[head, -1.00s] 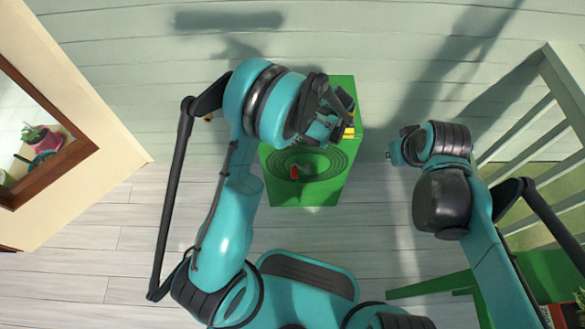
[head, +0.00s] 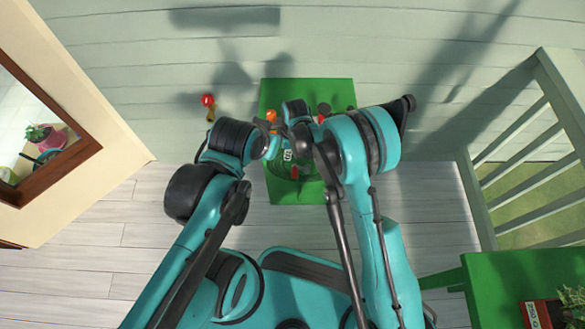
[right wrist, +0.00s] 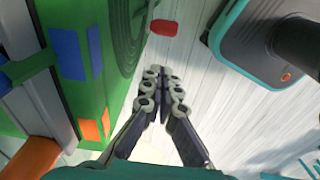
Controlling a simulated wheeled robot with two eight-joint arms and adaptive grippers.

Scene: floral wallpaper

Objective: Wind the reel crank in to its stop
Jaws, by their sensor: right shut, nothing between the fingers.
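The reel is a green box (head: 335,92) against the wall, with dark green coiled rings on its front. Both of my arms cover much of it in the head view. An orange part (head: 271,116) shows at its upper left; I cannot tell if this is the crank's grip. An orange cylinder (right wrist: 33,156) also shows in the right wrist view. A red piece (head: 295,172) hangs at the coil and shows in the right wrist view (right wrist: 163,27). My right gripper (right wrist: 165,74) is shut and empty beside the box's coiled face. My left gripper (head: 272,139) is partly hidden near it.
A red knob (head: 207,100) on a brass stem is on the wall left of the box. A green table (head: 490,279) with a plant stands at lower right, below a pale railing (head: 477,202). The plank floor (head: 80,265) is clear at left.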

